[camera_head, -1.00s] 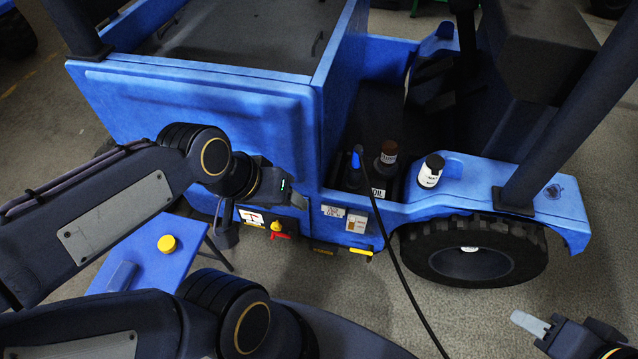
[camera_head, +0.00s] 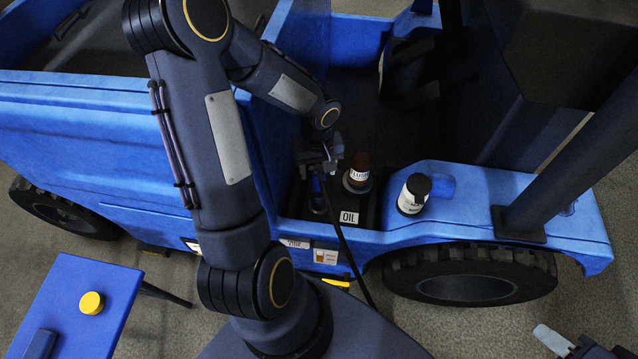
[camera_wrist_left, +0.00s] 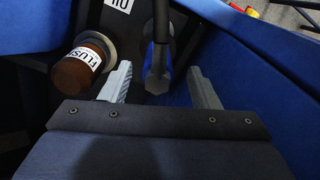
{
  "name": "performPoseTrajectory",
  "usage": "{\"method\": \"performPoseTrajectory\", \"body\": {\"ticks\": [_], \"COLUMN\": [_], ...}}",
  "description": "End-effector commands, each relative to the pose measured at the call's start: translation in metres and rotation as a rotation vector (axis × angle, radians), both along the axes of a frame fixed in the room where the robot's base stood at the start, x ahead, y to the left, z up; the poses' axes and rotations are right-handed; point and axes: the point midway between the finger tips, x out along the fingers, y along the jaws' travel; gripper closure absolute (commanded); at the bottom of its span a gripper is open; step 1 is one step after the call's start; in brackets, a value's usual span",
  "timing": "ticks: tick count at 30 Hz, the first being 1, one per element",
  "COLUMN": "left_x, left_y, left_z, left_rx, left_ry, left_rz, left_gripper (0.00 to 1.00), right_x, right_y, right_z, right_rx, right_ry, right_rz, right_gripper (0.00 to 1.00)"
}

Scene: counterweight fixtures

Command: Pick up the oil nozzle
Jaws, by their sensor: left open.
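The oil nozzle (camera_head: 316,190) is blue with a black hose and stands in a dark recess of the blue vehicle, beside the white OIL label (camera_head: 349,217). My left gripper (camera_head: 318,160) is over the recess, just above the nozzle, and partly hides it. In the left wrist view, the nozzle (camera_wrist_left: 156,62) shows between the two spread fingers of my left gripper (camera_wrist_left: 160,90), slightly beyond their tips. The gripper is open and empty. My right gripper (camera_head: 562,343) is at the lower right edge, cut off, away from the vehicle.
A brown FLUSH bottle (camera_head: 360,172) stands close to the right of the nozzle; it is left of the fingers in the wrist view (camera_wrist_left: 84,66). A white bottle (camera_head: 412,196) with a black cap is on the blue fender. A blue table (camera_head: 108,290) with a yellow cap is lower left.

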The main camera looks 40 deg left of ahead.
Motion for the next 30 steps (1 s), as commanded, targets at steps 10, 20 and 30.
{"method": "performPoseTrajectory", "body": {"ticks": [10,20,30], "left_x": [0.003,0.003,0.003], "left_y": [-0.001,0.000,-0.001], "left_z": [-0.048,-0.050,-0.050], "left_rx": [-0.002,-0.001,-0.001], "left_ry": [0.001,-0.001,-0.001], "left_rz": [-0.001,-0.001,-0.001], "left_gripper": [0.44,0.50,0.94], "right_x": [0.000,0.000,0.000], "right_y": [0.000,0.000,0.000], "right_z": [-0.010,-0.010,-0.010], "right_rx": [0.000,0.000,0.000], "right_ry": [0.000,0.000,0.000], "right_rz": [0.000,0.000,0.000], "right_gripper": [0.64,0.64,0.64]}}
